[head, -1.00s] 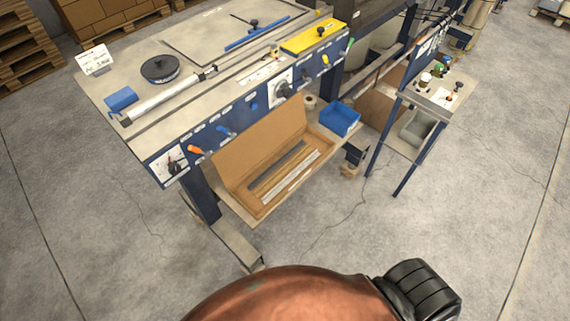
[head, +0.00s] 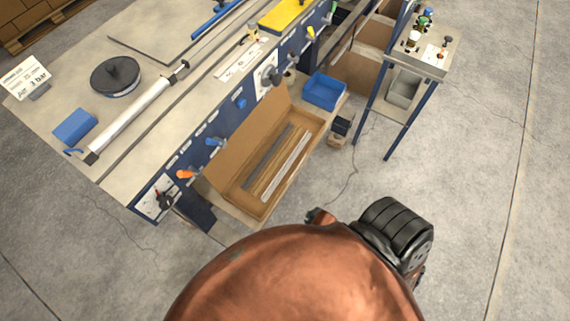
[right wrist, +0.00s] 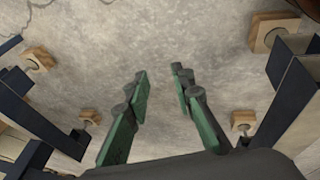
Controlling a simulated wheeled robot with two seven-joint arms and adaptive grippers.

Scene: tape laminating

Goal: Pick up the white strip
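The white strip (head: 286,165) lies in an open cardboard box (head: 222,178) on the low shelf at the front of the workbench, in the head view. Beside it in the box lie a dark grey strip (head: 268,157) and tan strips between them. My right gripper (right wrist: 160,78) shows in the right wrist view with its green-padded fingers apart and nothing between them, above bare floor. The white strip does not show in that view. My left gripper is not in the head view.
The workbench (head: 140,175) with knobs on its blue front stands above the box. A blue bin (head: 323,91) sits right of the box. A small side table (head: 432,62) stands further right. The concrete floor in front is clear.

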